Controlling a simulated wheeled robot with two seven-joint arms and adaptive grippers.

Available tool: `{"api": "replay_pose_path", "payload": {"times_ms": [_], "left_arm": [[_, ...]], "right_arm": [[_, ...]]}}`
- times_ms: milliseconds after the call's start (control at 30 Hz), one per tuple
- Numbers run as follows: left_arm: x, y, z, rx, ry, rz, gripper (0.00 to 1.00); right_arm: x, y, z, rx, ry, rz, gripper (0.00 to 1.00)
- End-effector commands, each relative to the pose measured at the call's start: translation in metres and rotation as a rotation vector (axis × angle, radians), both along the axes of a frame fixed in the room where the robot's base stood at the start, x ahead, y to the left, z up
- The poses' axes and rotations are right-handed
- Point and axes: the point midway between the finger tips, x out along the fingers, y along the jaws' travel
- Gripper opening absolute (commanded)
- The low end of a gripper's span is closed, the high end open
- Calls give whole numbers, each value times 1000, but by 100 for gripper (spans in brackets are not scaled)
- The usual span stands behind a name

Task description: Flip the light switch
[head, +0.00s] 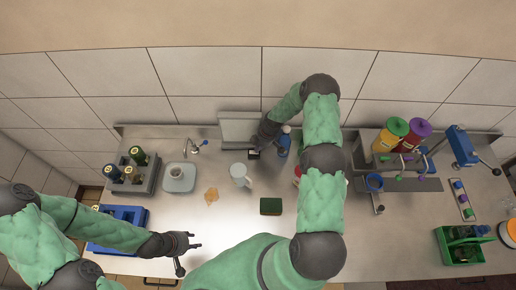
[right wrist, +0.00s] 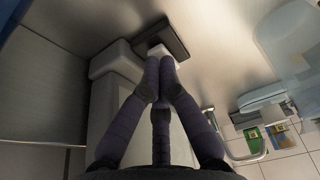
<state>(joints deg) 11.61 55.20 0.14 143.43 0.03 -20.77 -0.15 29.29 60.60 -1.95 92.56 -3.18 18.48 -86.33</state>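The light switch shows in the right wrist view as a dark plate (right wrist: 164,36) with a small white part (right wrist: 157,50). In the head view the dark switch box (head: 253,155) lies at the back of the counter, below a grey panel. My right gripper (head: 258,149) reaches down to it. In the right wrist view its fingertips (right wrist: 164,59) are together right at the white part; I cannot tell whether they touch it. Which way the switch is set is not clear. My left gripper (head: 196,240) is open and empty over the counter's front left edge.
A grey panel (head: 238,128) stands behind the switch. A blue bottle (head: 283,145) is just right of my right gripper. Yellow (head: 388,139) and purple (head: 413,134) pumps stand at right.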

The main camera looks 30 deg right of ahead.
Motion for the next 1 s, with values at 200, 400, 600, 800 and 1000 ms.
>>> {"api": "replay_pose_path", "payload": {"times_ms": [200, 400, 600, 800, 1000], "left_arm": [[0, 0, -27, 0, 0, 0, 40], [0, 0, -43, 0, 1, 0, 40], [0, 0, -39, 0, 0, 0, 40], [0, 0, -40, 0, 0, 0, 40], [0, 0, -42, 0, 0, 0, 40]], "right_arm": [[-1, -2, -12, -1, -2, -1, 0], [-3, -4, -14, 1, 2, 1, 0], [-2, -4, -11, 0, 0, 0, 0], [0, 0, -9, 0, 0, 2, 0], [4, 6, -6, 0, 0, 1, 0]]}}
